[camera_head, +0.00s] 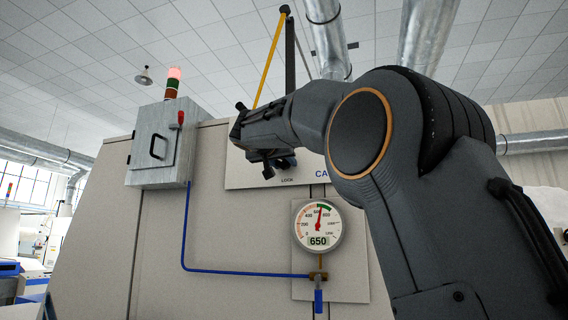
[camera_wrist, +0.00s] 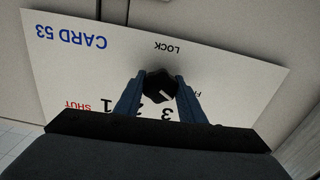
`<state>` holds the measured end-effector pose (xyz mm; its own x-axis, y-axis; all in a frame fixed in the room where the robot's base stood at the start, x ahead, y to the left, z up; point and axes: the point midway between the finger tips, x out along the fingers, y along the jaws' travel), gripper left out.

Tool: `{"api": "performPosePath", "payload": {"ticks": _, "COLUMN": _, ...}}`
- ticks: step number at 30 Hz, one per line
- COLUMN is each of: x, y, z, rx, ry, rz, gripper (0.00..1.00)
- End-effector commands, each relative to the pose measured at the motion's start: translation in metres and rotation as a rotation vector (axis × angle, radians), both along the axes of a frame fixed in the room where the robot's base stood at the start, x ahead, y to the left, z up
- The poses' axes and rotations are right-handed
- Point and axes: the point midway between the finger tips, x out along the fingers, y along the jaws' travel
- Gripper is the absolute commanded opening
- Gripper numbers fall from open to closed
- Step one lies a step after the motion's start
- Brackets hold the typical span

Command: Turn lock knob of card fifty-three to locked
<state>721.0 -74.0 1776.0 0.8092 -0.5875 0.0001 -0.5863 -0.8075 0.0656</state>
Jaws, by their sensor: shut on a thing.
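The white plate (camera_wrist: 230,75) reads CARD 53 in blue and shows upside down in the wrist view. It carries LOCK, a red SHUT and the figures 1, 2 and 3; another marking at the right is partly hidden. The black lock knob (camera_wrist: 159,83) sits on the plate, with a short slanting white mark on its face. Which label the mark points to, I cannot tell. My gripper (camera_wrist: 160,90) has its two blue fingers closed on either side of the knob. In the head view my gripper (camera_head: 270,162) is at the plate (camera_head: 238,172), and the knob cannot be made out.
A round gauge (camera_head: 318,226) reading 650 is right below the plate, with a blue-handled valve (camera_head: 318,298) under it. A grey box (camera_head: 160,145) with a red-knobbed lever (camera_head: 181,120) stands out at left. A blue pipe (camera_head: 230,272) runs along the beige panel.

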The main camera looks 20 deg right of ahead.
Motion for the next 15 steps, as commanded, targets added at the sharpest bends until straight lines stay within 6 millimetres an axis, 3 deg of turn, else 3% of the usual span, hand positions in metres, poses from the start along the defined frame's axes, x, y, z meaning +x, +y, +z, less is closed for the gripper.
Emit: {"api": "performPosePath", "payload": {"ticks": 15, "x": 0.0002, "y": -0.0001, "z": -0.0014, "rx": -0.148, "ry": 0.107, "rz": -0.001, "gripper": 0.14}}
